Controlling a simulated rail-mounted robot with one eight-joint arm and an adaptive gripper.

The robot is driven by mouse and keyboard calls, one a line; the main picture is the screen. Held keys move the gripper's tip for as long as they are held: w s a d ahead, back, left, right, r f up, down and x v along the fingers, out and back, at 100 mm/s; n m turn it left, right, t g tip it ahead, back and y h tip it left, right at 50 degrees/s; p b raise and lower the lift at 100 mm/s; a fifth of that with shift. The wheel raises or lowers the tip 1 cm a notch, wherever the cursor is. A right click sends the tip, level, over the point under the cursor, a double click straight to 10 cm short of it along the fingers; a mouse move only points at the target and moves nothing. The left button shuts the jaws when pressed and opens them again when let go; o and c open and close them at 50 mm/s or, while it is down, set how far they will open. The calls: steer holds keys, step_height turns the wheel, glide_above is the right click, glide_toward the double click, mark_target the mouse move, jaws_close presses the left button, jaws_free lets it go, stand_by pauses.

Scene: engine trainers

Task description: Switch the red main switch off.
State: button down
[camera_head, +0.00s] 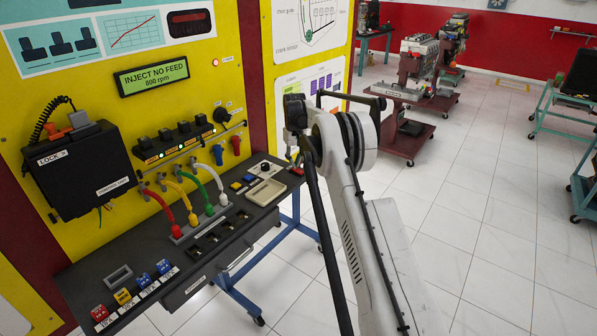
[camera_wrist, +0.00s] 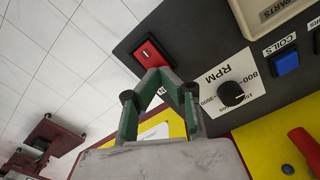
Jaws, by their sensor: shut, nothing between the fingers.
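The red main switch (camera_wrist: 150,54) is a red rocker in a dark frame at the corner of the black bench top, in the wrist view. Which side of the rocker is pressed is too small to tell. My gripper (camera_wrist: 158,76) has its green-sided fingers drawn together and empty. Its tips overlap the lower edge of the switch in the wrist view; I cannot tell whether they touch it. In the head view my arm reaches to the bench's right end, and my fingers are not clearly visible there.
Beside the switch are the RPM knob (camera_wrist: 231,93), the blue COILS button (camera_wrist: 285,61) and the beige PARTS tray (camera_wrist: 262,14). The yellow panel (camera_head: 245,100) rises behind the bench (camera_head: 110,262). Tiled floor is open right of the bench, with engine stands (camera_head: 408,110) farther back.

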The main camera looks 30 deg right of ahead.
steer(key=shift+f+b, duration=0.45)
steer(key=shift+f, duration=0.25)
stand_by(0.4)
steer(key=shift+r+p, duration=0.95)
steer(key=shift+r, duration=2.55)
